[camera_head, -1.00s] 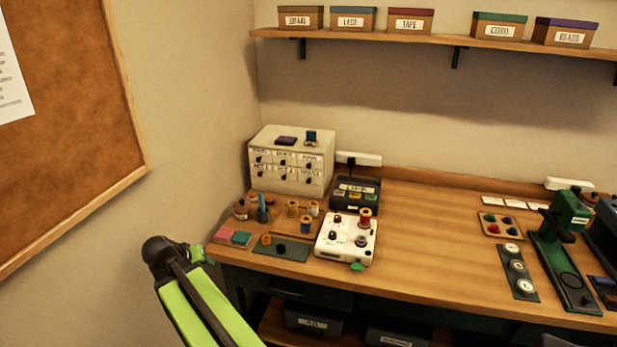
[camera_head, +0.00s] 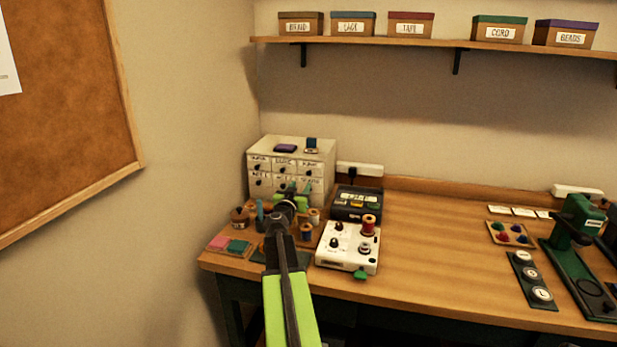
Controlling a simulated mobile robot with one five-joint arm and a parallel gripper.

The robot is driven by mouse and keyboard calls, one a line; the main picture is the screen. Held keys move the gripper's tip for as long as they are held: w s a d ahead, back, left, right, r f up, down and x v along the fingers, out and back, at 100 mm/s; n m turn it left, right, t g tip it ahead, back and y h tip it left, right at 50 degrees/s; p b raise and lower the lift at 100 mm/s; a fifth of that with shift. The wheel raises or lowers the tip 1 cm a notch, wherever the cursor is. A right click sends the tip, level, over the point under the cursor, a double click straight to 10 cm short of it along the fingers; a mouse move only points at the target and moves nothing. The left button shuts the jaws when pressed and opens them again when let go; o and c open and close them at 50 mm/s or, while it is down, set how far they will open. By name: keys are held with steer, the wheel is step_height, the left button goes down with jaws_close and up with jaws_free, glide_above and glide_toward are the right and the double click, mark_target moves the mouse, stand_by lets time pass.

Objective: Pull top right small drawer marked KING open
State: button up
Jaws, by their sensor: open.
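A small cream drawer cabinet (camera_head: 326,160) stands at the back left of the table, with two rows of labelled small drawers with dark knobs. The top right drawer (camera_head: 311,168) looks shut; its label is too small to read surely. My arm reaches up from the bottom of the picture. My gripper (camera_head: 293,188) is green and dark, open, in front of the cabinet's lower drawers. It lies below and left of the top right drawer and partly hides the bottom row. Whether it touches the cabinet cannot be told.
A purple item (camera_head: 285,148) and a small dark stand (camera_head: 311,145) sit on the cabinet. To the right are a dark labelled box (camera_head: 356,204) and a white device (camera_head: 345,250) with a red spool (camera_head: 368,226). More spools stand near my gripper. The table's middle is clear.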

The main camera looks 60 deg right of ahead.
mark_target(308, 174)
steer(key=x, duration=1)
steer(key=shift+d, duration=0.2)
jaws_close()
steer(key=shift+a, duration=0.15)
stand_by(0.8)
